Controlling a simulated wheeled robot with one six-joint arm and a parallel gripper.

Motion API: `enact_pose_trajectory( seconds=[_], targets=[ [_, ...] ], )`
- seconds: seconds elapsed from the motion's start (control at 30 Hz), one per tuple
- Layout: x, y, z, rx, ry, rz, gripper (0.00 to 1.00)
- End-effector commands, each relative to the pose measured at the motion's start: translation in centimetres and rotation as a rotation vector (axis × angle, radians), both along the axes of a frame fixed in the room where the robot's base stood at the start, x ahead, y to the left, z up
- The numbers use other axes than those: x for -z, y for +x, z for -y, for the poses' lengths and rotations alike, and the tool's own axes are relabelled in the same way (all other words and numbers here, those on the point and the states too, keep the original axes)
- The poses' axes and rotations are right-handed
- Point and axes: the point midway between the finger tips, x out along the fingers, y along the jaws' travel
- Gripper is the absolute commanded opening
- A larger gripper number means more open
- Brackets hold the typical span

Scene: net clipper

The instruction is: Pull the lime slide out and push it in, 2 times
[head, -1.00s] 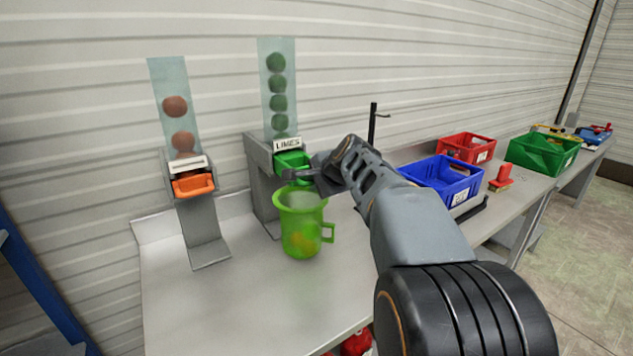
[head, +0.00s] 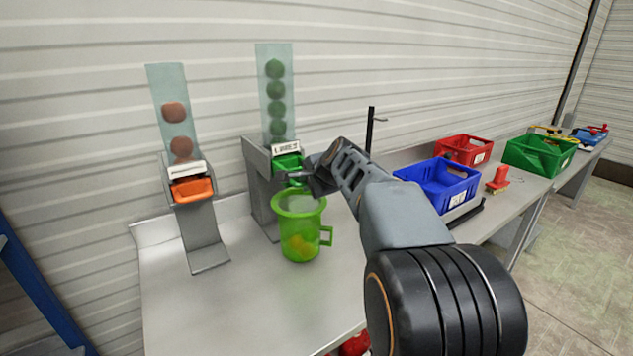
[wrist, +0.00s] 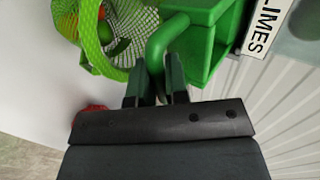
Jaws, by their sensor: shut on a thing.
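The lime slide (head: 288,163) is a green drawer with a handle, in the grey dispenser (head: 262,190) labelled LIMES. It also shows in the wrist view (wrist: 203,40), with its green handle (wrist: 160,42) toward my gripper. My gripper (wrist: 157,84) is shut on that handle; in the head view my gripper (head: 296,178) is at the front of the slide. Several limes are stacked in the clear chute (head: 275,95) above. A green jug (head: 299,213) stands below and in front of the slide, with orange and green fruit inside.
An orange slide (head: 193,190) sits in a second dispenser (head: 203,240) at the left.

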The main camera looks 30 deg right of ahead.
Motion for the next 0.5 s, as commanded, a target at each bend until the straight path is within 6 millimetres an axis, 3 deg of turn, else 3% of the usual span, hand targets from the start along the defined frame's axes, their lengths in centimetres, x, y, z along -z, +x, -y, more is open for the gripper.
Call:
enact_pose_trajectory(
  seconds=[0.5],
  targets=[
    [-0.7,3.7,-0.3,0.003,-0.003,0.011,0.0]
  ],
)
